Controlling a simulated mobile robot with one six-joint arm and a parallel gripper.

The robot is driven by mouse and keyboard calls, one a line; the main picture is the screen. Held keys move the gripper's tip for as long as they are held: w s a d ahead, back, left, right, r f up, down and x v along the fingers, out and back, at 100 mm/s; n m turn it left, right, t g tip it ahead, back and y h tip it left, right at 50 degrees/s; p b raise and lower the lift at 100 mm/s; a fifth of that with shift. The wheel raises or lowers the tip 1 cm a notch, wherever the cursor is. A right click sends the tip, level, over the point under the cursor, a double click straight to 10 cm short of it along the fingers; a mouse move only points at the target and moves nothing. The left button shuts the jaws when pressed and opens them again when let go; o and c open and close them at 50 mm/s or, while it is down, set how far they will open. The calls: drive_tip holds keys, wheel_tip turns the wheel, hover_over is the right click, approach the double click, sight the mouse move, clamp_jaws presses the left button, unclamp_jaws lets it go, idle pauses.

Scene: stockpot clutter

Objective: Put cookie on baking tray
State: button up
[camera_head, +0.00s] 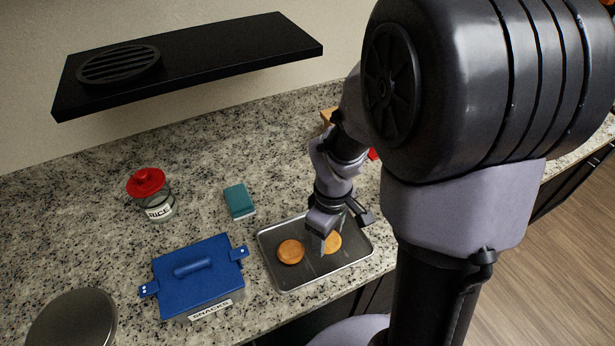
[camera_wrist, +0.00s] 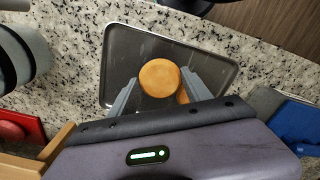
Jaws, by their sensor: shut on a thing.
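The baking tray (camera_head: 312,271) is a grey metal tray on the granite counter. It also shows in the wrist view (camera_wrist: 122,48). My gripper (camera_head: 333,237) is low over the right half of the tray, fingers pointing down. It is shut on a round golden-brown cookie (camera_head: 333,244). The wrist view shows this cookie (camera_wrist: 160,78) between the two fingertips. I cannot tell whether it touches the tray. A second cookie (camera_head: 290,251) lies flat on the tray's left half. In the wrist view the right finger mostly hides it (camera_wrist: 182,97).
A blue-lidded snacks box (camera_head: 195,272) stands left of the tray. A teal sponge-like block (camera_head: 239,201) and a red-lidded rice jar (camera_head: 157,197) are behind it. A dark round lid (camera_head: 72,322) is at front left. A black shelf (camera_head: 200,60) hangs above.

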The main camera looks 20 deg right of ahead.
drive_tip(key=w+d, duration=0.1)
drive_tip(key=d, duration=0.1)
drive_tip(key=w+d+f, duration=0.1)
drive_tip(key=w+d, duration=0.1)
drive_tip(key=shift+d+b, duration=0.15)
drive_tip(key=shift+b, duration=0.15)
wheel_tip(320, 180, down, 3)
drive_tip(key=shift+f+b, duration=0.15)
drive_tip(key=shift+b, duration=0.75)
drive_tip(key=o, duration=1.3)
